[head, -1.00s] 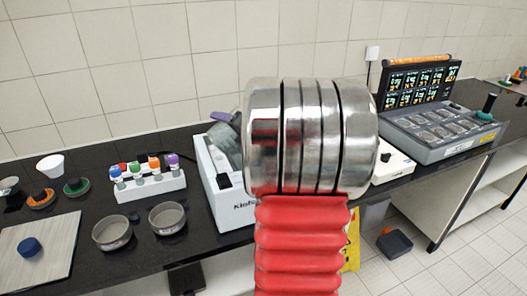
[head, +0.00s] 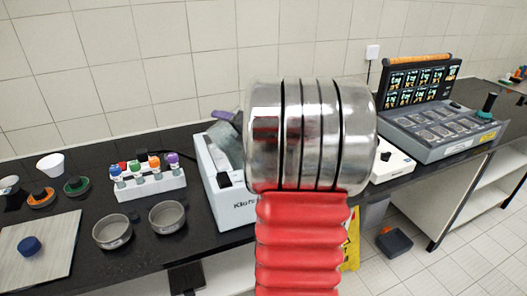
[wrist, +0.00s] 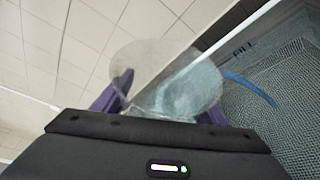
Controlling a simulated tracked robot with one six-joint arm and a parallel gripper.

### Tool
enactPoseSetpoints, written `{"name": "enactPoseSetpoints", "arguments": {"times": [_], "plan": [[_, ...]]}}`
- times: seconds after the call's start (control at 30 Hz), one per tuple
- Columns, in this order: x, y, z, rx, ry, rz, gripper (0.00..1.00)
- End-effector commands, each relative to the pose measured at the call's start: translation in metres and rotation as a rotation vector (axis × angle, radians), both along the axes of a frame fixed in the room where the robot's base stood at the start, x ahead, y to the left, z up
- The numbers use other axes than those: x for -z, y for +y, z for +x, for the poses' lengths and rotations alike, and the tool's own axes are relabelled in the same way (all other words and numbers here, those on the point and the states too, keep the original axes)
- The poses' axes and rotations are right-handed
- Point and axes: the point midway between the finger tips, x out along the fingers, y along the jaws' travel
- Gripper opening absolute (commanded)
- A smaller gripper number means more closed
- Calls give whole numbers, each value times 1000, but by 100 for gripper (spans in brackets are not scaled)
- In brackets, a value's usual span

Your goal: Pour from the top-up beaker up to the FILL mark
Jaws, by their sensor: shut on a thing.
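In the wrist view, my gripper (wrist: 166,103) has its purple fingers shut on the clear top-up beaker (wrist: 168,70). The beaker looks tilted, and pale bluish liquid seems to show inside it. The FILL mark (wrist: 243,50) is lettering on the wall of the bath, beside a mesh-textured interior. In the head view, the white bath (head: 228,195) stands on the dark bench, with the beaker (head: 226,143) at its top. My arm hides the bath's right part. I cannot make out the liquid level against the mark.
Left of the bath are a white rack of colour-capped bottles (head: 150,184) and two round sieves, one (head: 113,232) nearer the front edge. A pale board (head: 45,245) lies at far left. A grey instrument with a screen (head: 440,130) stands at right. The wall is close behind.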

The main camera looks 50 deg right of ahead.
Motion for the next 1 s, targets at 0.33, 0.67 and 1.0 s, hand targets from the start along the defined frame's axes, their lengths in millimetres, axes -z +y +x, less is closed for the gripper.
{"name": "enactPoseSetpoints", "arguments": {"times": [0.33, 0.67, 1.0], "plan": [[-1, 0, 0, 0, -11, 15, 24], [0, 0, 0, 0, -20, 29, 24], [0, -1, 0, 0, -28, 43, 24]]}}
